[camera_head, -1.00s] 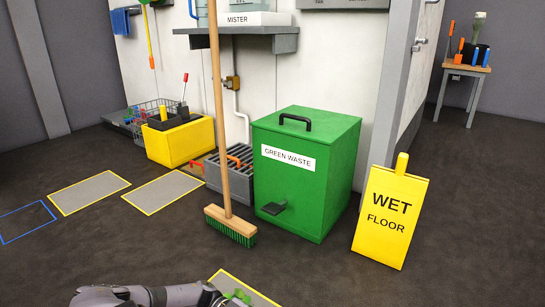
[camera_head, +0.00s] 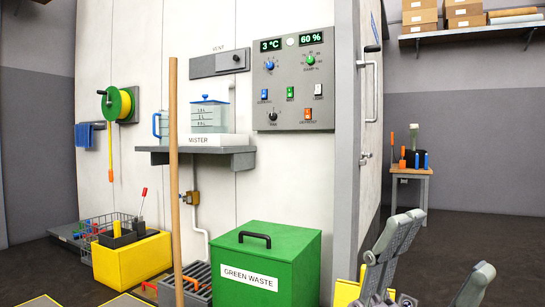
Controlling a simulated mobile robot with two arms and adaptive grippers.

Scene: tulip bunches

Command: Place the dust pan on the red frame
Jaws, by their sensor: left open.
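My left gripper (camera_head: 450,242) is at the lower right, in front of the doorway area. Its two grey fingers are spread apart and nothing shows between them. I cannot make out a dust pan or a red frame in this view. Most of the floor lies below the picture. My right gripper is not in view.
A green waste bin (camera_head: 300,258) and an upright broom handle (camera_head: 174,170) stand ahead. A yellow box (camera_head: 132,262) is at the left. A shelf (camera_head: 205,156) and control panel (camera_head: 293,80) are on the wall. A small table (camera_head: 411,171) stands at the far right.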

